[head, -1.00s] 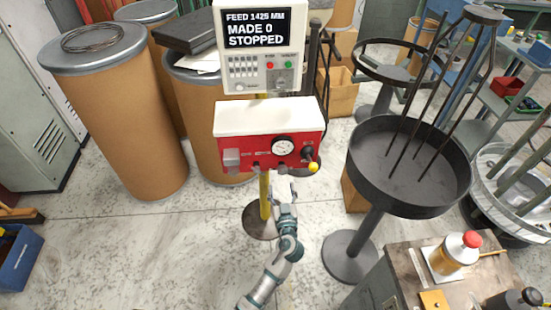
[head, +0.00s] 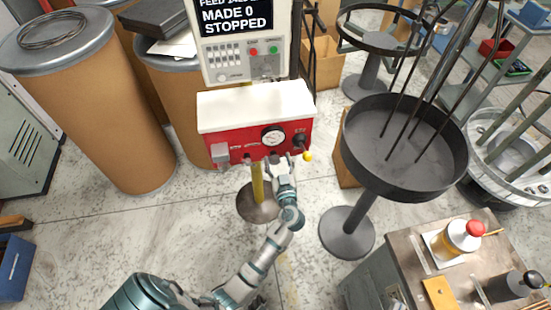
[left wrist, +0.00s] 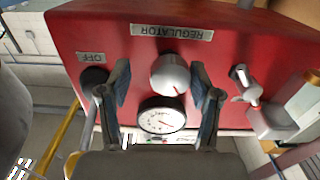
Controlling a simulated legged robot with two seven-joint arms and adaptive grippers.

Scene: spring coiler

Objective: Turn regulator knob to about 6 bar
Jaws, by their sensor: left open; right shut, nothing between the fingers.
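The red regulator panel (head: 225,145) has a white top and a round pressure gauge (head: 273,136). The silver regulator knob (left wrist: 171,75), under the REGULATOR label (left wrist: 172,32), shows in the left wrist view, which sees the panel upside down. The gauge (left wrist: 161,116) shows there too; its reading is too small to tell. My left gripper (head: 284,166) is at the panel's lower edge, below the gauge. In the left wrist view its open fingers (left wrist: 160,75) appear on either side of the knob; contact cannot be told. My right gripper is out of view.
A dark knob (left wrist: 95,78) by an OFF label and a small lever valve (left wrist: 245,84) flank the regulator knob. A yellow ball handle (head: 308,156) sticks out at the panel's right. A black round tray stand (head: 350,170) stands to the right, brown drums (head: 85,100) to the left.

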